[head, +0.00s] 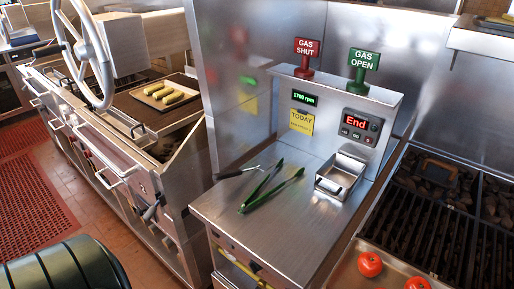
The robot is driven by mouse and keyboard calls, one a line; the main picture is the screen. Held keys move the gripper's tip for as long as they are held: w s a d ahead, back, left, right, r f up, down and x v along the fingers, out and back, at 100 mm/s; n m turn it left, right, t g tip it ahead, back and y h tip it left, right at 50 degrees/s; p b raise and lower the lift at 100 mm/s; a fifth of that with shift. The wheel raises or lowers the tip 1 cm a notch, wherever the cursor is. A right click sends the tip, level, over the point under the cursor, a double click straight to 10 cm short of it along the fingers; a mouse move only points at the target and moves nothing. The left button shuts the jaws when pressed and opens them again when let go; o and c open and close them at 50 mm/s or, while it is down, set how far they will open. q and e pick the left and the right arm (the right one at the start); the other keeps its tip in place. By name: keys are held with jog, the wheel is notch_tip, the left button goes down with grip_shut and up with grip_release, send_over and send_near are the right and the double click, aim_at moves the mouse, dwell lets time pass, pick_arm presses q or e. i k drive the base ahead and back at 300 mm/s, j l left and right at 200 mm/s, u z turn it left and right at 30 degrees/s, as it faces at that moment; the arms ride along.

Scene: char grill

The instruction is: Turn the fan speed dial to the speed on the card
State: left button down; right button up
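A yellow card (301,122) headed "TODAY" is fixed to the steel upstand at the back of the middle counter. Its smaller line is too small to read surely. A small display (304,97) above the card shows what looks like "1700 rpm" in green. I cannot tell for sure which control is the fan speed dial. A dark knob (255,266) shows on the front face below the counter, and its marks cannot be read. Neither of my grippers is in view.
Green tongs (270,190) and a small steel pan (341,176) lie on the counter (240,205). A red timer reads "End" (355,122). Red "GAS SHUT" (307,47) and green "GAS OPEN" (366,58) signs stand above. A grill (440,225) is right; a large handwheel (103,75) is left.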

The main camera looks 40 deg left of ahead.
aim_at(253, 266)
jog(key=u, duration=1.35)
jog(key=j+z, duration=0.35)
jog(key=j, duration=0.15)
jog(key=k, duration=0.05)
